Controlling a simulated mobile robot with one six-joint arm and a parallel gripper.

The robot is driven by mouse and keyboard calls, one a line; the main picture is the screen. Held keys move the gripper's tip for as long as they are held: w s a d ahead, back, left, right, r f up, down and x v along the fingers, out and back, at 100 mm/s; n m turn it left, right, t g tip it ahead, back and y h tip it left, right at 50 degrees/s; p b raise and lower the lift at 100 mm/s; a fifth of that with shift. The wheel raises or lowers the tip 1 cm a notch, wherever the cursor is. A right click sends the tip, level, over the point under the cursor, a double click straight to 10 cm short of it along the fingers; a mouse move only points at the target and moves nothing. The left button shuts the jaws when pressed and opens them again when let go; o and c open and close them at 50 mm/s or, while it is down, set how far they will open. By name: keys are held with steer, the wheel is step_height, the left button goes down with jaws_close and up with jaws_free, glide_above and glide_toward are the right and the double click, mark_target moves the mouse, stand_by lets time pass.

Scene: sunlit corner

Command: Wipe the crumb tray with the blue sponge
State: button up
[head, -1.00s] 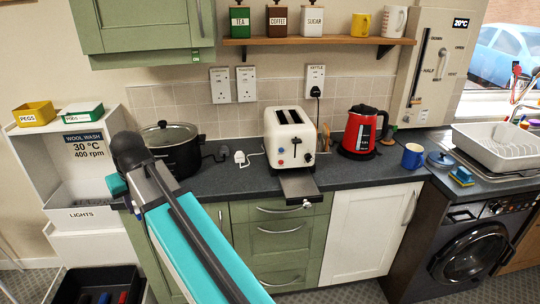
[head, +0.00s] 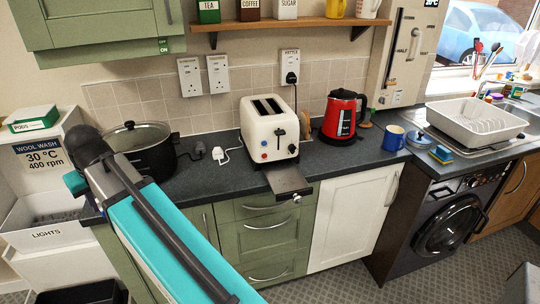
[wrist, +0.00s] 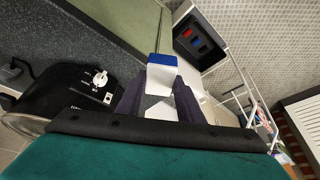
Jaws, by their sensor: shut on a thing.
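The crumb tray (head: 285,180) is a dark flat plate sticking out from the foot of the cream toaster (head: 270,128), past the counter's front edge, with a small knob at its end. My gripper (wrist: 160,98) is shut on a blue-and-white block (wrist: 162,63), which looks like the blue sponge; its blue end points away from the wrist. In the head view my arm hides the gripper and the block. The gripper is left of the tray, near the slow cooker (head: 140,152). Another sponge, yellow and blue (head: 441,154), lies by the sink.
A red kettle (head: 341,118) and a blue mug (head: 394,138) stand right of the toaster. A white shelf unit (head: 75,160) stands at the left. The counter (head: 335,158) in front of the kettle is clear.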

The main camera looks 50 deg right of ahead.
steer(key=shift+a, duration=0.1)
steer(key=s+d+p, duration=0.3)
steer(key=d, duration=1.1)
steer(key=s+d+p, duration=0.2)
steer(key=s+d, duration=0.5)
steer(key=d, duration=0.4)
steer(key=s+d+n+p, duration=0.1)
steer(key=s+d+p, duration=0.2)
steer(key=s+d, duration=0.4)
steer(key=s+d+n+p, duration=0.1)
steer(key=s+d+p, duration=0.2)
steer(key=s+d, duration=0.5)
steer(key=d, duration=0.6)
steer(key=shift+d+r+y, duration=0.2)
steer(key=shift+d+y, duration=0.2)
